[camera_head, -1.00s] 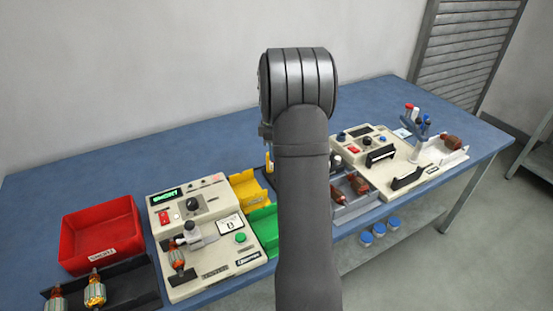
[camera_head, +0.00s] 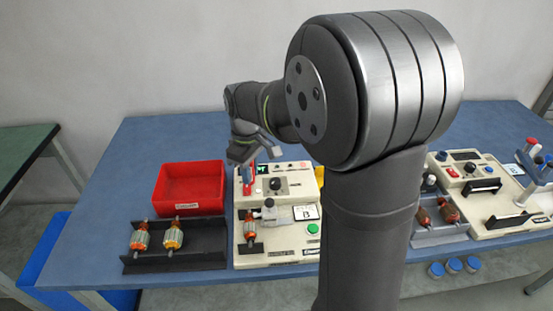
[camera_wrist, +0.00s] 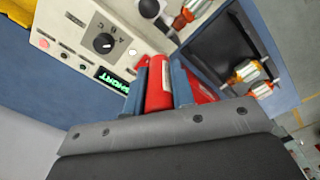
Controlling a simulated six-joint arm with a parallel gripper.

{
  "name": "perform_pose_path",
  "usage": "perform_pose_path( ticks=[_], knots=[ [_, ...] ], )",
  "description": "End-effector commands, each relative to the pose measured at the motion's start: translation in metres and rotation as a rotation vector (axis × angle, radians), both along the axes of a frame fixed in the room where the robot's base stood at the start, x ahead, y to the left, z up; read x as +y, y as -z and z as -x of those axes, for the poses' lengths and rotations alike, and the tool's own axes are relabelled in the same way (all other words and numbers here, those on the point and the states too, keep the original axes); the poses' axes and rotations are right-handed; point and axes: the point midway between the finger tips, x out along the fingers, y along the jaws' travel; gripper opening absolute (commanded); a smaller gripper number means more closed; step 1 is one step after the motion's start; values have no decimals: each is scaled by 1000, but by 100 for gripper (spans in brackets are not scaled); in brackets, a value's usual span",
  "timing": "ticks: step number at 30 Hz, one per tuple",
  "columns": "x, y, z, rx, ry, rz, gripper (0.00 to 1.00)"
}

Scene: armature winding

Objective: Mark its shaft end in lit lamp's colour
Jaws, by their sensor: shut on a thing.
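My gripper (camera_wrist: 158,92) is shut on a red marker (camera_wrist: 158,80), which also shows in the head view (camera_head: 248,182). In the head view my gripper (camera_head: 246,160) hangs above the back left of the cream tester (camera_head: 283,258). In the wrist view the tester's green display (camera_wrist: 117,80) reads SHORT. Of its small lamps, the leftmost (camera_wrist: 43,43) looks pinkish red and brighter; the others look dark. The marker's tip is hidden.
A red bin (camera_head: 190,186) and a black tray (camera_head: 205,262) with two armatures stand left of the tester. A grey tray with dark armatures (camera_head: 448,212) and a second panel (camera_head: 470,168) stand right, with a marker stand (camera_head: 528,160) beyond. My own arm blocks the middle.

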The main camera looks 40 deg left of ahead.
Motion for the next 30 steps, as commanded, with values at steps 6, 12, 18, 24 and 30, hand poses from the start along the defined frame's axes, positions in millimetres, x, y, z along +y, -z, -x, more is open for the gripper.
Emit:
perform_pose_path(
  ticks=[6, 12, 18, 24, 30],
  knots=[
    [1, 2, 16, 1, 0, 1, 0],
    [1, 20, 15, 1, 1, 2, 0],
    [1, 44, 15, 2, 1, 2, 0],
    [1, 65, 15, 1, 1, 2, 0],
    [1, 77, 15, 0, 0, 0, 0]
  ],
)
